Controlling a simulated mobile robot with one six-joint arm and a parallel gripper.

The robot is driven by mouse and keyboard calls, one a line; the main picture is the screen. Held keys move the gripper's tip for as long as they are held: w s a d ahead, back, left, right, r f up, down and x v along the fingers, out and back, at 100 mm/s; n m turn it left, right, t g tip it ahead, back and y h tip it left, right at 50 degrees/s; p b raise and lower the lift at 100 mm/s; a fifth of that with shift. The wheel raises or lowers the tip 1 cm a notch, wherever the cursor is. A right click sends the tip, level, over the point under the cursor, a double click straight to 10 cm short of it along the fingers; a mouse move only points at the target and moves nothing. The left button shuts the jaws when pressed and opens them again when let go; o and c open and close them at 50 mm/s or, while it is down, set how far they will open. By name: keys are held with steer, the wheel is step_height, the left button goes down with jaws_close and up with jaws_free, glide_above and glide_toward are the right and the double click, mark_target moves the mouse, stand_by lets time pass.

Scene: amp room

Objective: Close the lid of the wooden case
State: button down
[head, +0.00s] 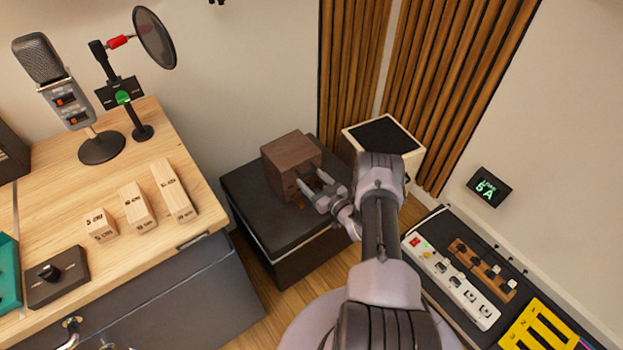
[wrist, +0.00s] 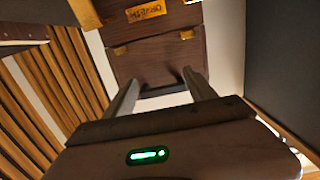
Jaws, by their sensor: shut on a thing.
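The dark brown wooden case (head: 283,155) stands on a black cabinet, and its lid looks down with no open gap that I can make out. In the wrist view the case (wrist: 155,65) shows a seam across its face, brass latches (wrist: 187,34) and an orange label (wrist: 146,11). My gripper (head: 311,184) reaches the case's front from the right. In the wrist view the gripper (wrist: 164,84) has its fingers apart, at the two ends of a dark bar along the lid's edge. The exact contact is partly hidden.
The black cabinet (head: 240,193) has a bare strip left of the case. A pale box with a dark top (head: 384,135) stands behind my arm. A wooden desk (head: 165,130) with a microphone (head: 62,90) and wooden blocks (head: 137,206) is at left. Slatted panels (head: 352,60) are behind.

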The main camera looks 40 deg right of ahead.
steer(key=shift+s+a+f, duration=0.1)
steer(key=shift+s+f, duration=0.15)
steer(key=shift+f, duration=0.2)
steer(key=shift+c, duration=2.1)
jaws_free()
steer(key=shift+o, duration=0.7)
steer(key=shift+r, duration=0.15)
steer(key=s+r+p, duration=0.1)
steer(key=s+p, duration=0.5)
steer(key=s, duration=1.1)
steer(key=shift+r, duration=0.35)
steer(key=shift+s, duration=0.1)
